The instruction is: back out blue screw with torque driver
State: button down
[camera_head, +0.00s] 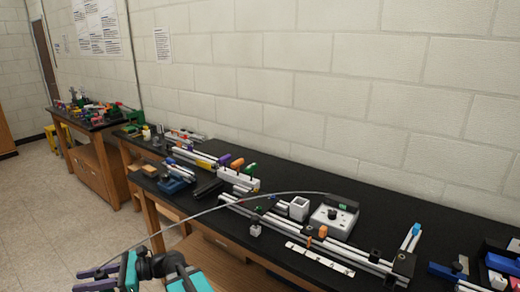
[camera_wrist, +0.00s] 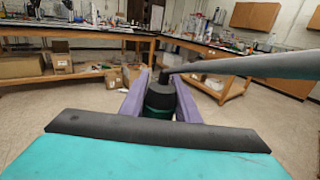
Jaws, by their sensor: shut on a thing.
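My gripper (camera_head: 82,280) is at the bottom left in the head view, over the floor and apart from the bench. In the wrist view its two purple fingers are shut on a dark green and black cylindrical tool (camera_wrist: 160,98), seemingly the torque driver. A grey cable (camera_head: 200,211) runs from it to a white control box (camera_head: 334,217) with a dark knob on the bench. The driver's tip is hidden. I cannot make out the blue screw for certain; a light blue piece (camera_head: 416,229) stands by the rail's right end.
The black bench (camera_head: 390,205) runs along a block wall. Further benches stand at the left. The floor (camera_head: 75,215) left of the bench is clear.

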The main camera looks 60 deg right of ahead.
jog(key=w+d+r+m+t+h+p, duration=0.1)
jog(key=d+r+m+t+h, duration=0.2)
jog(key=d, duration=1)
jog(key=w+d+r+m+t+h+p, duration=0.1)
jog(key=d+r+m+t+h+p, duration=0.3)
jog(key=d, duration=0.8)
jog(key=w+d+r+m+h+b, duration=0.15)
jog(key=d+h, duration=0.35)
jog(key=d, duration=0.8)
jog(key=s+d+r+m+g+h+p, duration=0.1)
jog(key=s+d+r+m+h, duration=0.2)
jog(key=s+d, duration=0.3)
jog(key=s+d+r+m+h+p, duration=0.2)
jog(key=s+d+r+m+h, duration=0.1)
jog(key=d, duration=1.3)
jog(key=s+d+r+m+g+h+p, duration=0.1)
jog(key=s+d+r+m+h, duration=0.2)
jog(key=s+d, duration=0.6)
notch_tip(320, 180, up, 2)
jog(key=d+h, duration=0.2)
jog(key=h, duration=0.1)
jog(key=shift+s+d+g, duration=0.3)
jog(key=shift+a+f, duration=0.1)
jog(key=shift+f, duration=0.05)
notch_tip(320, 180, down, 5)
jog(key=b, duration=0.5)
jog(key=shift+f+b, duration=0.2)
jog(key=shift+b, duration=0.15)
jog(key=shift+f+b, duration=0.6)
jog(key=shift+b, duration=0.15)
